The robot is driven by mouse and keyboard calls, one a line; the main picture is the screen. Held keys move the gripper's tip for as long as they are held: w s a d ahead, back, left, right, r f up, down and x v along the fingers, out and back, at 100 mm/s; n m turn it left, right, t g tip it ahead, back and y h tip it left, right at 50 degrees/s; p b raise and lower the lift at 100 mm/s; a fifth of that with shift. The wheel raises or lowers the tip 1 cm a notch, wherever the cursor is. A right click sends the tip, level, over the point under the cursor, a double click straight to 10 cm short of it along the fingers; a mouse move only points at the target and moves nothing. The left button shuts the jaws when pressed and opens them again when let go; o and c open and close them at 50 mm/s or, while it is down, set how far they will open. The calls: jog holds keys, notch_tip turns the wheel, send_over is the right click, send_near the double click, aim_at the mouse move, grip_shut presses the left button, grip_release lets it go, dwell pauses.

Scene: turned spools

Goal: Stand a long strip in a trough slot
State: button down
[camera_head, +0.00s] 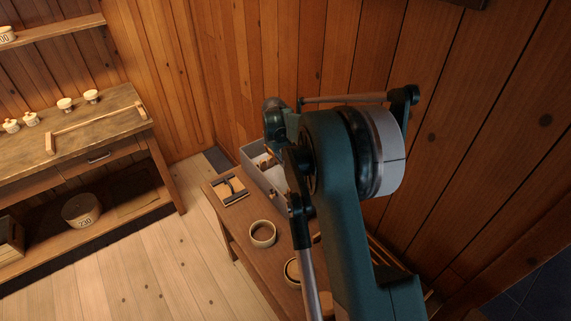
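A grey open box (260,190) with an inner divider stands at the back of the low wooden table, partly hidden by my arm. It may be the trough; small brown and dark pieces show inside it, too small to name. I cannot tell whether these bars form a slot. No long strip can be made out for sure. My large teal arm covers the right part of the table, and my gripper is hidden behind it.
A pale ring-shaped dish (262,234) sits mid-table; another round thing (292,272) is partly behind my arm. A workbench (75,138) at the left holds several small cups or spools and a wooden frame. A plank wall closes the back and right. The floor between is clear.

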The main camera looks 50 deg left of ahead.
dwell(0.3)
jog(key=c, duration=2.6)
grip_release()
jog(key=o, duration=0.4)
jog(key=shift+r, duration=0.95)
jog(key=shift+r+p, duration=0.9)
jog(key=shift+r, duration=2.4)
jog(key=shift+d, duration=0.1)
